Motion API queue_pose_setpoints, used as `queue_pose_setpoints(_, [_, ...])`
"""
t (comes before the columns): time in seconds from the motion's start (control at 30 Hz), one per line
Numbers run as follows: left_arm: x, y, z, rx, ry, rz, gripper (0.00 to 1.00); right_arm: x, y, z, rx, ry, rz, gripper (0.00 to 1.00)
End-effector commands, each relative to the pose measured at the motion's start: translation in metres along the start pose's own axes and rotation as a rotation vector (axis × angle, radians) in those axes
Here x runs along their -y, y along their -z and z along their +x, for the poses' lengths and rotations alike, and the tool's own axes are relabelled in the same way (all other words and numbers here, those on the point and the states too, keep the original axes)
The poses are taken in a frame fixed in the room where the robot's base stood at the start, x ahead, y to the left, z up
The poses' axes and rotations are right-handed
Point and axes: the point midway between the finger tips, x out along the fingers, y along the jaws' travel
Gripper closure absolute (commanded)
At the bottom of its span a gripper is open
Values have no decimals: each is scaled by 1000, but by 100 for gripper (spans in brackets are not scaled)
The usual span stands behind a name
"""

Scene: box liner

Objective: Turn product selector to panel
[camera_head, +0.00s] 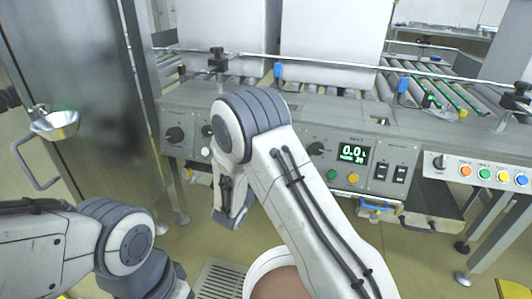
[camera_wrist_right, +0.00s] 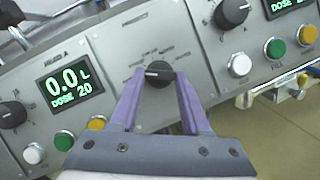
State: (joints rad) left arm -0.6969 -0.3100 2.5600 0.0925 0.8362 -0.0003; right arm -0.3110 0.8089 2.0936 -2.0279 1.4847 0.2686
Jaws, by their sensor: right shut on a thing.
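The selector knob (camera_wrist_right: 158,76), a black round knob with a white pointer line, sits on a grey plate between two dosing panels in the right wrist view. Its pointer line lies about level, toward the left. The small labels around it are too blurred to read. My right gripper (camera_wrist_right: 158,82) is shut on this knob, with a purple finger on each side. In the head view my right arm hides the knob, and I cannot make out the fingertips. My left arm shows at the lower left, with its gripper out of view.
The left panel display (camera_wrist_right: 70,88) reads 0.0 L, dose 20. Another black knob (camera_wrist_right: 231,14) and white, green and yellow buttons are close by. In the head view, large white boxes (camera_head: 335,40) stand on the roller conveyor behind the panels. A steel cabinet (camera_head: 80,80) stands left.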

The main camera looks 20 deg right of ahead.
Motion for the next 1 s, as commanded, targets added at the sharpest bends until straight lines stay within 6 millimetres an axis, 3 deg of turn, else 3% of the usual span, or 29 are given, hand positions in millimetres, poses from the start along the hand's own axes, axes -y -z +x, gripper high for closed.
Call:
queue_pose_setpoints(0.03, [0,0,-6,0,0,0,100,-3,-6,2,12,-16,-22,100])
queue_pose_setpoints(0.4, [-1,1,-15,0,0,0,100,-2,-6,2,14,-79,-152,100])
queue_pose_setpoints(0.93, [-1,1,-16,0,0,0,100,-4,-5,2,16,-92,-170,100])
queue_pose_setpoints(0.97, [-1,1,-16,0,0,0,100,-4,-5,2,16,-92,-171,45])
queue_pose_setpoints(1.0, [-1,1,-16,0,0,0,100,-3,-5,1,15,-91,-171,30])
